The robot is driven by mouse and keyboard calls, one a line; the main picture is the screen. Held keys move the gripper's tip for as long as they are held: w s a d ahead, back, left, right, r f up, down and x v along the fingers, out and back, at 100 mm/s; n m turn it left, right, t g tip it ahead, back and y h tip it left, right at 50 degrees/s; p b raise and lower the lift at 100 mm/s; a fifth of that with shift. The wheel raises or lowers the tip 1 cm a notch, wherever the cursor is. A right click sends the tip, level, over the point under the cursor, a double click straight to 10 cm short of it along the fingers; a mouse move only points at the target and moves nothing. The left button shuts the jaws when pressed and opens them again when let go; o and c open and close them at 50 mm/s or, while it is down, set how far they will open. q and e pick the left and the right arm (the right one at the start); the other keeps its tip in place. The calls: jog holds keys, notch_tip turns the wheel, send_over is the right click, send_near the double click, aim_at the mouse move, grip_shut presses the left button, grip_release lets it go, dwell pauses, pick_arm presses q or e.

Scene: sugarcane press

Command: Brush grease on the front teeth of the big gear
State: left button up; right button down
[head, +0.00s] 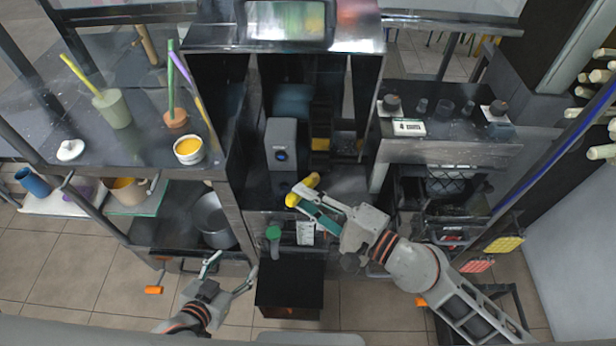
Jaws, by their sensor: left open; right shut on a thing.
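My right gripper (303,198) reaches into the dark open bay of the press (232,60) at the centre of the head view. I cannot tell whether this is the brush. No big gear or gear teeth can be made out; the bay is dark and partly covered by my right arm. A white bowl of yellow-orange paste (188,149), possibly the grease, sits on the left counter. My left gripper (231,270) is open and empty, low at left centre.
A grey box (282,144) stands inside the bay. Pots with sticks (112,108) and a white lid (70,150) stand on the left counter. A metal pot (212,221) is on the shelf below. A green-capped bottle (273,240) stands in front of the bay.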

aim_at(310, 186)
pick_arm(q)
jog(key=shift+f, duration=0.1)
pick_arm(e)
jog(key=w+b, duration=0.1)
jog(key=w, duration=0.3)
pick_arm(q)
jog(key=shift+w+f+b, duration=0.1)
jog(key=shift+f+b, duration=0.5)
jog(key=shift+f, duration=0.35)
pick_arm(e)
jog(key=shift+w, duration=1.65)
pick_arm(q)
jog(key=shift+a+f+b, duration=0.1)
jog(key=shift+f+b, duration=0.35)
jog(key=shift+f, duration=0.05)
pick_arm(e)
jog(key=shift+w, duration=0.9)
